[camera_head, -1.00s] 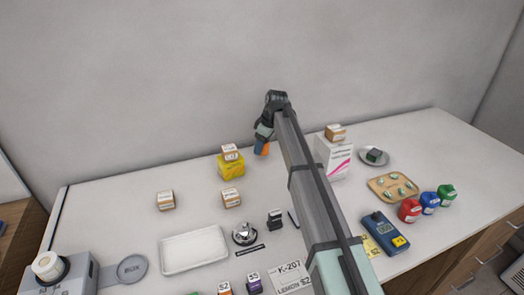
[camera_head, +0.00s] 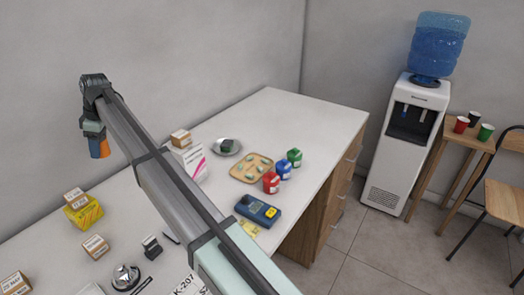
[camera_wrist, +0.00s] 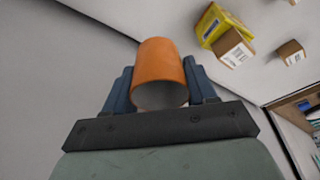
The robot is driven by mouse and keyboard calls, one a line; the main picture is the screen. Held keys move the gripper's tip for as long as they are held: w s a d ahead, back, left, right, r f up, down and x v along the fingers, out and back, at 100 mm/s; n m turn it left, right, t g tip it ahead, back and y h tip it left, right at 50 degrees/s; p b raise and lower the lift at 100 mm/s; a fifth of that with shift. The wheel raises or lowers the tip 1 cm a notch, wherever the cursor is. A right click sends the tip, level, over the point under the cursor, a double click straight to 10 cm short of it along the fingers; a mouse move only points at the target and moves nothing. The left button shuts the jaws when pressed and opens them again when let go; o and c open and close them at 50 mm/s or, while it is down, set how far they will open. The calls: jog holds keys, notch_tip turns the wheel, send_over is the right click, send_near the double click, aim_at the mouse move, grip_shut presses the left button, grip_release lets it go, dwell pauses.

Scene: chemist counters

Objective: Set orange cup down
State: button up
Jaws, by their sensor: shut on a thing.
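The orange cup (camera_wrist: 158,65) is between the two blue fingers of my gripper (camera_wrist: 160,88) in the wrist view. The fingers are shut on its sides, and its open end faces the camera. In the head view, the cup (camera_head: 104,149) shows as a small orange patch at the end of my gripper (camera_head: 98,145). It is held up in front of the wall, above the back edge of the white counter (camera_head: 290,115).
A small wooden table (camera_head: 466,140) at the right, beside the water cooler (camera_head: 411,140), holds red, black and green cups. The counter's right end has a tan tray (camera_head: 251,168), coloured jars (camera_head: 271,182) and a blue meter (camera_head: 258,210). Floor (camera_head: 360,250) lies between. A chair (camera_head: 505,200) stands nearby.

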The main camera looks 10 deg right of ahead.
notch_tip(320, 180, up, 5)
jog(key=shift+r, duration=0.15)
jog(key=w+d+m, duration=0.1)
jog(key=w+d, duration=0.3)
jog(key=d, duration=0.4)
jog(key=w+d+m+t, duration=0.15)
jog(key=w+d, duration=0.25)
jog(key=d, duration=0.5)
jog(key=w+d+m, duration=0.2)
jog(key=w+d, duration=0.2)
jog(key=d, duration=0.4)
jog(key=w+d+m+h, duration=0.1)
jog(key=d+m, duration=0.2)
jog(key=d, duration=1.4)
jog(key=w+d+m, duration=0.2)
jog(key=d+m, duration=0.1)
jog(key=d, duration=1.5)
jog(key=shift+t, duration=0.45)
jog(key=shift+s+f, duration=0.1)
jog(key=shift+f, duration=10.4)
jog(key=shift+f, duration=0.15)
jog(key=o, duration=1)
